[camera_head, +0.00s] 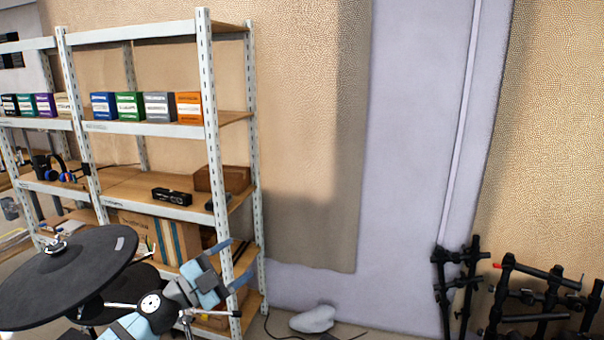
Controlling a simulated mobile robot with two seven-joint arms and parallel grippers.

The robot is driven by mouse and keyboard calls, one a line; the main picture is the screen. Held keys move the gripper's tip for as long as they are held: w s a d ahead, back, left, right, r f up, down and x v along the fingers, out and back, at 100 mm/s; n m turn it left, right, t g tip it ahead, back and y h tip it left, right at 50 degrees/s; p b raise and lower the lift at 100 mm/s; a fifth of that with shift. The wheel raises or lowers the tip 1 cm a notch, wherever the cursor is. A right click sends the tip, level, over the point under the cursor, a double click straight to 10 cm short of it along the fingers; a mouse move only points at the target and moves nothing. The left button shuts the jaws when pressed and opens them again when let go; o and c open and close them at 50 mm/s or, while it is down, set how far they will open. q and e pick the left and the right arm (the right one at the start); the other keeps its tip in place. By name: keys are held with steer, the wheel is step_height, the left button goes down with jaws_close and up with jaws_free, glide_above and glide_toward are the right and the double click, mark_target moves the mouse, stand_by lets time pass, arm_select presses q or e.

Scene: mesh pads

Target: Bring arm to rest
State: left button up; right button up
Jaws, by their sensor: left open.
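My left arm comes up from the bottom left in light blue and dark grey. My left gripper (231,263) is open, with its two fingers spread in front of the lower part of the shelf's near post. Nothing shows between the fingers. My right gripper and right arm are not in view.
A black drum-kit cymbal pad (68,274) stands close beside my left arm. A metal shelf (160,131) behind it holds several coloured boxes (130,106), a wooden box and a cardboard carton. Black rack stands (540,300) are at right. A pale lump (313,319) lies on the floor.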

arm_select(q)
steer(key=s+a+f+n+y, duration=0.6)
steer(key=s+f+n+y, duration=0.2)
steer(key=n+y, duration=0.15)
steer(key=s+a+f+n+y, duration=0.6)
steer(key=s+f+n+y, duration=0.15)
steer(key=s+n, duration=0.2)
steer(key=s+f+g+h, duration=0.1)
steer(key=s+f+g, duration=0.35)
steer(key=s, duration=0.65)
steer(key=s+f+g, duration=0.3)
steer(key=s+g, duration=0.2)
steer(key=s, duration=0.5)
steer(key=w+d+f+t+h+p, duration=0.1)
steer(key=w+d+f+t, duration=0.2)
steer(key=f, duration=0.2)
steer(key=w+d+f+m+t+h+p, duration=0.1)
steer(key=w+d+f+t+h, duration=0.1)
steer(key=f, duration=0.4)
steer(key=shift+w+d+t, duration=0.6)
steer(key=shift+t, duration=0.65)
steer(key=shift+f, duration=0.1)
